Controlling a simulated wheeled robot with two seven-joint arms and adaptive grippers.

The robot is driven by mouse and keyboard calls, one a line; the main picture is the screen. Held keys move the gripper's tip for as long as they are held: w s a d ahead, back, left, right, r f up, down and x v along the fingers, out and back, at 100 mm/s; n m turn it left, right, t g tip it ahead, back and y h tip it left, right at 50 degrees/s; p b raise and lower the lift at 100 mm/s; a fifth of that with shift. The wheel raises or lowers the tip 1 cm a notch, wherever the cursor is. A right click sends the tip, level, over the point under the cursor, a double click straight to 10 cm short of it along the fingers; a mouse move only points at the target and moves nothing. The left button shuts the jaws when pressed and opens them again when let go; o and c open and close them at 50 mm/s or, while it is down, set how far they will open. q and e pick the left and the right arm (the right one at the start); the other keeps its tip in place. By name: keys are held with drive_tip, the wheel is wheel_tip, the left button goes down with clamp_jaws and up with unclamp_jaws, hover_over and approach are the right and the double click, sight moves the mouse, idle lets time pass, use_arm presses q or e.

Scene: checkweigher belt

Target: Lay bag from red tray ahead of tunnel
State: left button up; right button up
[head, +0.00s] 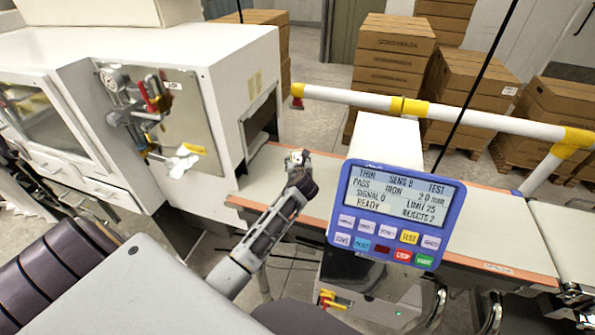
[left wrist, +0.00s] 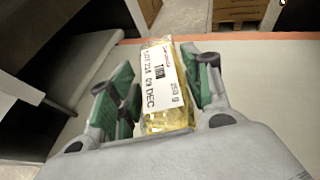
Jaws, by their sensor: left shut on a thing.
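My left gripper (head: 299,160) is over the belt (head: 335,168), just right of the tunnel opening (head: 260,125) in the white machine. In the left wrist view, the left gripper (left wrist: 160,95) is shut on a clear bag with yellow contents (left wrist: 163,85), held between green finger pads. A white printed label faces the camera. In the head view the bag is mostly hidden by the gripper. Whether it touches the belt cannot be told. No red tray shows in either view. My right gripper is not in view.
A blue display panel (head: 395,215) stands in front of the belt, right of my left arm. A white and yellow rail (head: 440,110) runs behind it. Stacked cartons (head: 390,60) stand farther back. The belt by the gripper looks bare.

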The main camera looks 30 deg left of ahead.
use_arm(q)
drive_tip(key=shift+f, duration=0.15)
drive_tip(key=shift+f, duration=1.75)
drive_tip(key=shift+f, duration=0.1)
drive_tip(key=o, duration=1.2)
drive_tip(key=v, duration=1.2)
drive_tip(key=shift+o, duration=0.2)
